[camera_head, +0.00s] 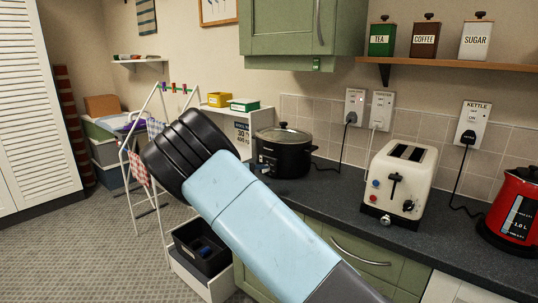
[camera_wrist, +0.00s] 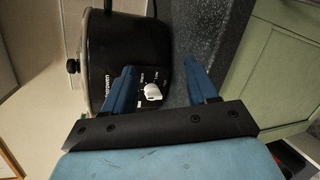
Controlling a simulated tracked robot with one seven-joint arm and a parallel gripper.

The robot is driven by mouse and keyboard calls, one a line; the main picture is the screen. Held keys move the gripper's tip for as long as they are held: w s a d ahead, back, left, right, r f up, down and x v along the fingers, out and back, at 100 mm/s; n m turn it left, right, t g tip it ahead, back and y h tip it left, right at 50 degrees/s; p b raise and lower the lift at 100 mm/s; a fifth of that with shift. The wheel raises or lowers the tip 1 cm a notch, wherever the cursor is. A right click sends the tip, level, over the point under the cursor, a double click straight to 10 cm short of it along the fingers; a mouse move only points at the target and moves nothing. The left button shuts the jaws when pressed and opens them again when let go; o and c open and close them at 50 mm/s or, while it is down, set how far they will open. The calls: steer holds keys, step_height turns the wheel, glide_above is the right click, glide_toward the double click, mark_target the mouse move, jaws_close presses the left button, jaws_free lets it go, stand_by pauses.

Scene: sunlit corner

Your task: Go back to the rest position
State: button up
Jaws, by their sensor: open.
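My gripper (camera_wrist: 160,64) is open in the wrist view, with its two blue fingers apart and nothing gripped between them. It faces the front of a black slow cooker (camera_wrist: 112,62), which appears turned sideways there. The cooker's light dial (camera_wrist: 151,92) shows in the gap between the fingers, closer to the left one. I cannot tell whether a finger touches the cooker. In the head view the slow cooker (camera_head: 284,158) stands on the dark worktop with its lid on. My light blue arm reaches toward it and hides most of the gripper.
A cream toaster (camera_head: 399,182) and a red kettle (camera_head: 515,212) stand right of the cooker on the worktop (camera_head: 345,205). A shelf (camera_head: 470,64) holds canisters above. A drying rack (camera_head: 133,165) stands left, behind my arm. A low white unit with a black bin (camera_head: 200,248) is below.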

steer(key=s+d+r+m+g+y, duration=0.1)
steer(key=s+d+r+m+g, duration=0.15)
steer(key=d, duration=0.55)
steer(key=s+d+r+m+g+y, duration=0.1)
steer(key=s+d+r+m+g, duration=0.15)
steer(key=d, duration=0.55)
steer(key=s+d+r+m+g+y, duration=0.1)
steer(key=s+d+r+m+y, duration=0.15)
steer(key=s+d, duration=0.3)
steer(key=s+d+r+m+g+y, duration=0.1)
steer(key=s+d+r+y, duration=0.1)
steer(key=s+d+r, duration=0.35)
steer(key=s+r+m+t+y, duration=0.1)
steer(key=s+r+m+y, duration=0.1)
steer(key=s, duration=1.4)
steer(key=s+d+r+m+t+y, duration=0.1)
steer(key=s+r+m+t+y, duration=0.1)
steer(key=s, duration=1.4)
steer(key=shift+s+r+y, duration=0.3)
steer(key=shift+r+y, duration=0.15)
steer(key=shift+r, duration=0.5)
steer(key=shift+c, duration=0.3)
